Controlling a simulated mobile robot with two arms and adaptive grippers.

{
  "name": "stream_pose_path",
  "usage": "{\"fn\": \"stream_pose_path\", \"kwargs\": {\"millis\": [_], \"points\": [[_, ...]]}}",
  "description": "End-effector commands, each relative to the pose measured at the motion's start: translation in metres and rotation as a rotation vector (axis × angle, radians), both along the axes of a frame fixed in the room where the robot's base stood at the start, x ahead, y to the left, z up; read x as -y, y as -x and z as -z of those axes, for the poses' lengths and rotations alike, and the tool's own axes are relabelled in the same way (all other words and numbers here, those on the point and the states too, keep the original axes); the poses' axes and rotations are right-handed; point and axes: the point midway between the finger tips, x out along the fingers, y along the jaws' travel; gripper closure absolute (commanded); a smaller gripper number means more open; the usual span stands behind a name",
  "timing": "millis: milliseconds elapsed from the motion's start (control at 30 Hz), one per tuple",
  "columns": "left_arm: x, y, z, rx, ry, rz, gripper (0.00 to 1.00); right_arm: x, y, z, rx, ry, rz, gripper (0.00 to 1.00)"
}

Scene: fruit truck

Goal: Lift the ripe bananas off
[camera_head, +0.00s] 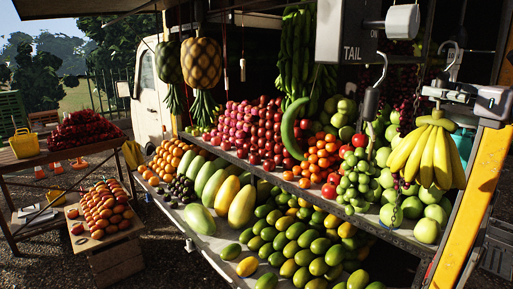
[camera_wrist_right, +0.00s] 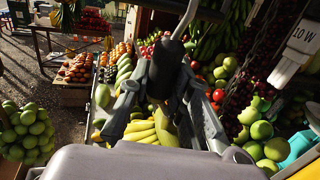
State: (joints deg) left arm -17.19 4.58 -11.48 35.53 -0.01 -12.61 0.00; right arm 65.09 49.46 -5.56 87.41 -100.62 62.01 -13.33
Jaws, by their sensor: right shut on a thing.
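A bunch of ripe yellow bananas (camera_head: 430,158) hangs at the right of the head view, above the green fruit on the truck's shelf. My right gripper (camera_head: 437,114) comes in from the right and is shut on the bunch's top, with the bananas hanging below it. In the right wrist view, the dark fingers of my right gripper (camera_wrist_right: 165,102) stand on either side of the bunch's top, and the yellow bananas (camera_wrist_right: 145,131) show beyond and between them. The exact contact at the stem is partly hidden by the fingers. My left gripper is not in view.
A metal hook (camera_head: 378,72) hangs from a grey box marked TAIL, left of the bananas. A bunch of round green fruit (camera_head: 360,183) hangs close to their left. Green bananas (camera_head: 295,55) hang further back. A yellow post (camera_head: 474,210) stands at the right.

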Motion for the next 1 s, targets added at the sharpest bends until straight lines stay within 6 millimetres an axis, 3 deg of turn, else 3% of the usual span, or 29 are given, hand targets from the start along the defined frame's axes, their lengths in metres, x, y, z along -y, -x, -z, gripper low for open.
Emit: {"fn": "stream_pose_path", "kwargs": {"millis": [1000], "points": [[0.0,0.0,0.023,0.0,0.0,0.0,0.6,0.047,0.053,-0.003,0.009,-0.002,0.003,1.0]]}}
